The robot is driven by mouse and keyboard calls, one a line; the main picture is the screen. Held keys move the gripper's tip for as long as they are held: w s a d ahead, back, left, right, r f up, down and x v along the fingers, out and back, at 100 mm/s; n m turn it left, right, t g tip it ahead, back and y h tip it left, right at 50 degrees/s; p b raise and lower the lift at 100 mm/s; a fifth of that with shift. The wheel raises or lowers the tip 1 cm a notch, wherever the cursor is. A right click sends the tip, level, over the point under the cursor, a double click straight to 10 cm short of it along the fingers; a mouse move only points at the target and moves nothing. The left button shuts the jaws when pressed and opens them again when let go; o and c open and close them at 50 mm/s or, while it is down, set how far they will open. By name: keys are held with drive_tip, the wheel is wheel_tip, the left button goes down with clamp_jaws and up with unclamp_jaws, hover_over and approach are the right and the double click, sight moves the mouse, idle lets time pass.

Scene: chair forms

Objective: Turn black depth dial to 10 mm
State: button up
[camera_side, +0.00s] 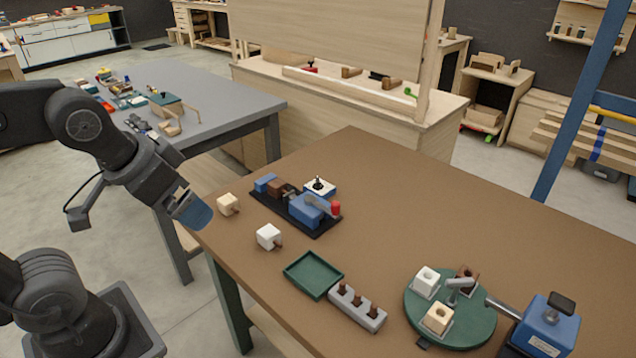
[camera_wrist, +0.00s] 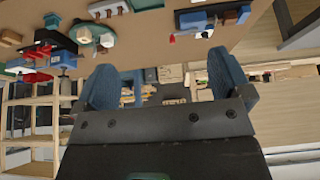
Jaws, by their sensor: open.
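A small black dial (camera_side: 318,183) stands on a white-topped blue block, at the back of the black-based fixture (camera_side: 297,212) on the brown table. Its scale marks are too small to read. Another black knob (camera_side: 561,302) tops a blue block at the right; I cannot tell for certain which one is the depth dial. My gripper (camera_side: 190,211) is at the table's left edge, left of the fixture and well apart from both knobs. In the wrist view my gripper (camera_wrist: 166,80) shows two blue fingers spread apart with nothing between them.
A cream block (camera_side: 228,204) and a white block (camera_side: 268,236) with pegs lie between my gripper and the fixture. A green tray (camera_side: 313,274), a grey peg holder (camera_side: 357,307) and a round green turntable (camera_side: 480,330) stand nearer the front. The table's back middle is clear.

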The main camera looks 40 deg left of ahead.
drive_tip(key=shift+r, duration=0.1)
drive_tip(key=shift+c, duration=0.7)
drive_tip(key=w+r+n, duration=0.1)
drive_tip(key=w, duration=0.3)
drive_tip(key=w+a+r, duration=0.1)
drive_tip(key=w, duration=0.3)
drive_tip(key=w+a+r+n+y, duration=0.1)
drive_tip(key=w, duration=0.4)
drive_tip(key=shift+a+r+n+g, duration=0.25)
drive_tip(key=shift+r+n+g, duration=0.05)
drive_tip(key=shift+g, duration=0.1)
drive_tip(key=c, duration=0.8)
drive_tip(key=w+a, duration=0.1)
drive_tip(key=w, duration=0.2)
drive_tip(key=w+f+n, duration=0.1)
drive_tip(key=w, duration=0.3)
drive_tip(key=w+a+f+n, duration=0.1)
drive_tip(key=w, duration=0.3)
drive_tip(key=shift+a+g+y, duration=0.3)
drive_tip(key=shift+a+y, duration=0.05)
drive_tip(key=shift+y, duration=0.05)
drive_tip(key=shift+c, duration=0.5)
drive_tip(key=n+g+y, duration=0.1)
drive_tip(key=n, duration=0.3)
hover_over(318, 179)
drive_tip(key=s+d, duration=0.4)
wheel_tip(318, 179, down, 15)
drive_tip(key=x, duration=1.4)
drive_tip(key=shift+s+a, duration=0.15)
